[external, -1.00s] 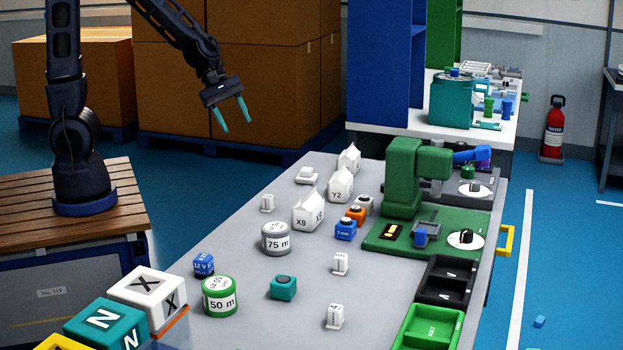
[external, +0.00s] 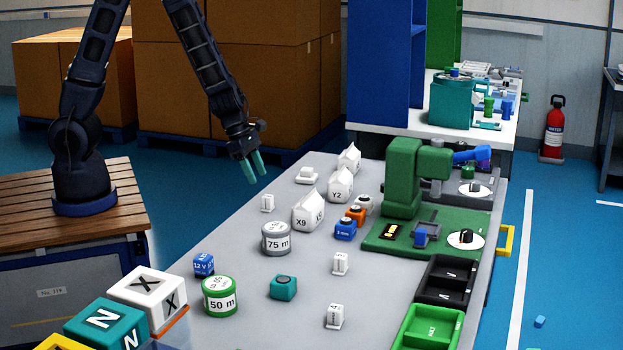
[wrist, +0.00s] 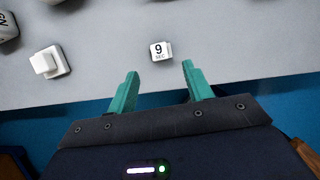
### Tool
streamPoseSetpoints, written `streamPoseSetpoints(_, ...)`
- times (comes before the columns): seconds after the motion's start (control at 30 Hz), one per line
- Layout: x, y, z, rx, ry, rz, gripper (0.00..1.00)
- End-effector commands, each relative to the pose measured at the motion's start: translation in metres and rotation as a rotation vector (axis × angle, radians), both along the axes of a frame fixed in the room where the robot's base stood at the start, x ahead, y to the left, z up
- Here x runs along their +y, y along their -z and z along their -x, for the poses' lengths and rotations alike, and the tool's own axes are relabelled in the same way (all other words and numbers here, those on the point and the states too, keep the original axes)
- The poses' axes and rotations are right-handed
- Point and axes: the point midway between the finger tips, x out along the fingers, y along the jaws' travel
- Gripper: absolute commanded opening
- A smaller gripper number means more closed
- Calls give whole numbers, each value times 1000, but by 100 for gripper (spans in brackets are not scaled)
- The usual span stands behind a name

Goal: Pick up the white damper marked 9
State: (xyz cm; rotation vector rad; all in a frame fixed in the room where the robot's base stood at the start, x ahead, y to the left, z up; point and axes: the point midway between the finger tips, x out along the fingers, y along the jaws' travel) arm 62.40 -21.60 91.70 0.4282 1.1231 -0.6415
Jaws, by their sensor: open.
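The white damper marked 9 (wrist: 161,51) stands on the grey table in the wrist view, ahead of and between my fingertips. In the external view a small white block (external: 267,202) near the table's left edge appears to be the same damper; its mark is too small to read there. My gripper (external: 254,172) has teal fingers, points down and is above the table's left edge, up and left of that block. In the wrist view my gripper (wrist: 160,72) is open and empty, with its fingers apart on either side of the damper's line.
A white stepped piece (wrist: 49,61) lies left of the damper in the wrist view. White carton shapes (external: 308,213) and a round 75 m can (external: 275,239) stand further in. Other small white blocks (external: 340,264) stand nearer the front. Bare table surrounds the damper.

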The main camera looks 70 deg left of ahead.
Motion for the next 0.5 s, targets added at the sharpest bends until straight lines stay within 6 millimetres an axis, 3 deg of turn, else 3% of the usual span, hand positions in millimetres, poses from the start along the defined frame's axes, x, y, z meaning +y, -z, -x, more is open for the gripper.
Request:
streamPoseSetpoints(0.3, -7, 25, -7, 3, 2, 0, 51)
streamPoseSetpoints(0.5, -9, 31, -9, 0, 2, 0, 51)
